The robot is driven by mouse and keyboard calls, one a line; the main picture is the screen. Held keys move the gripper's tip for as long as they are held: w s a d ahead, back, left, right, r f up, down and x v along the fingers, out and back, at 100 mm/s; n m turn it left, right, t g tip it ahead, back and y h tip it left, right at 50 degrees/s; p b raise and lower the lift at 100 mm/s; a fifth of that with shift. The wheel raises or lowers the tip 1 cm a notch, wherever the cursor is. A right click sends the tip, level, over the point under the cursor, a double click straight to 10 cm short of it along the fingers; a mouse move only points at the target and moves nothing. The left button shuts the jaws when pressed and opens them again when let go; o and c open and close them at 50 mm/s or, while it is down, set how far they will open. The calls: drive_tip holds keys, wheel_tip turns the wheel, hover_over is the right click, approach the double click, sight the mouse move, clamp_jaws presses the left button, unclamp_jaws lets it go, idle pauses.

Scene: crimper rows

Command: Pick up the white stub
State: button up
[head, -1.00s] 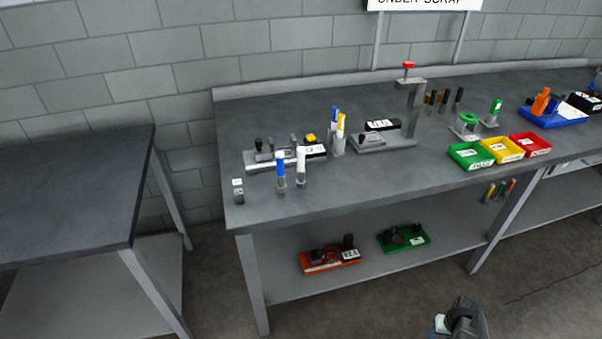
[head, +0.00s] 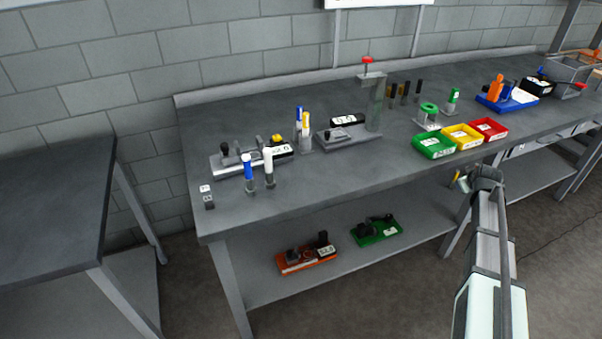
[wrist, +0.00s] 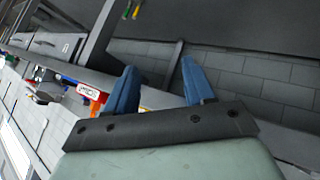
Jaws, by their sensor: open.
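The white stub (head: 268,162) stands upright in a small dark holder near the front left of the workbench. A blue-and-white stub (head: 248,168) stands upright just left of it in a similar holder. My gripper (head: 463,181) is at the front right of the bench, far to the right of the white stub and apart from it. In the wrist view, its two blue fingers (wrist: 158,72) are spread with nothing between them. The white stub cannot be made out in the wrist view.
Behind the stubs are a fixture (head: 232,160) and a cup (head: 305,145) of blue and yellow pens. Green (head: 434,146), yellow (head: 462,137) and red (head: 489,129) bins stand at the right. The bench top (head: 330,180) right of the stubs is clear.

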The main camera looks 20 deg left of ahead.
drive_tip(key=w+a+r+t, duration=0.1)
drive_tip(key=w+a+r, duration=0.2)
drive_tip(key=r, duration=0.6)
drive_tip(key=a+r+n+y, duration=0.1)
drive_tip(key=a+r+n, duration=0.1)
drive_tip(key=a+r, duration=0.5)
drive_tip(key=n+g+y, duration=0.2)
drive_tip(key=g+y, duration=0.1)
drive_tip(key=g, duration=0.5)
approach(268, 150)
drive_tip(key=x, duration=0.7)
drive_tip(key=shift+s+a+f, duration=0.1)
drive_tip(key=shift+s+f, duration=0.05)
drive_tip(key=shift+s, duration=0.05)
drive_tip(key=shift+x, duration=2.75)
drive_tip(key=shift+w, duration=0.2)
drive_tip(key=shift+c, duration=0.2)
